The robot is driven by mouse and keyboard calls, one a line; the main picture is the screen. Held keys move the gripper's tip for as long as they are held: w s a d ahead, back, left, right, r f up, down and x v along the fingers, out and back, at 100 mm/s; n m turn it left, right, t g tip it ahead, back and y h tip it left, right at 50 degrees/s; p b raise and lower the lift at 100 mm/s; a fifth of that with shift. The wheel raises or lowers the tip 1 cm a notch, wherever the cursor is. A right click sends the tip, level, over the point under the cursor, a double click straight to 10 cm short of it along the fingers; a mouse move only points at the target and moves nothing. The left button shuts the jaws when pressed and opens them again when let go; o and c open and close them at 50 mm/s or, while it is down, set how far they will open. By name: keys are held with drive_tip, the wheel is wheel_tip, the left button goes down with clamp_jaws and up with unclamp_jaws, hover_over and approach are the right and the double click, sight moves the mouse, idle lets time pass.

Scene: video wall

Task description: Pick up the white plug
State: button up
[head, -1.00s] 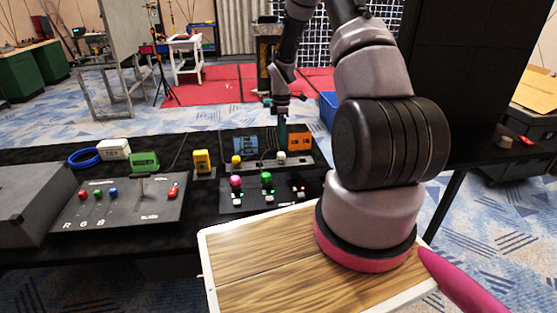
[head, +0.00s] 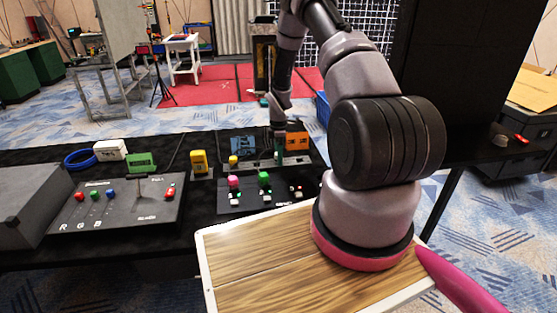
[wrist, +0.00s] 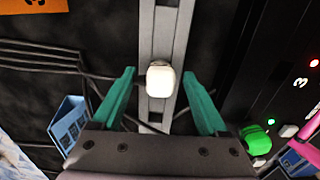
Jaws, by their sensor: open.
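The white plug (wrist: 160,80) stands on a grey metal rail (wrist: 168,30) in the wrist view. My gripper (wrist: 158,74) is open, with its two green fingers on either side of the plug and a gap on each side. In the head view my gripper (head: 279,153) is over the rail (head: 296,161) at the back of the black table. There the white plug is hidden behind my fingers.
A yellow plug (head: 233,160) sits at the left part of the rail. A panel with pink and green plugs (head: 264,179) is in front. Dark cables (wrist: 55,58) lie left of the rail in the wrist view.

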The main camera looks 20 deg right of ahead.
clamp_jaws()
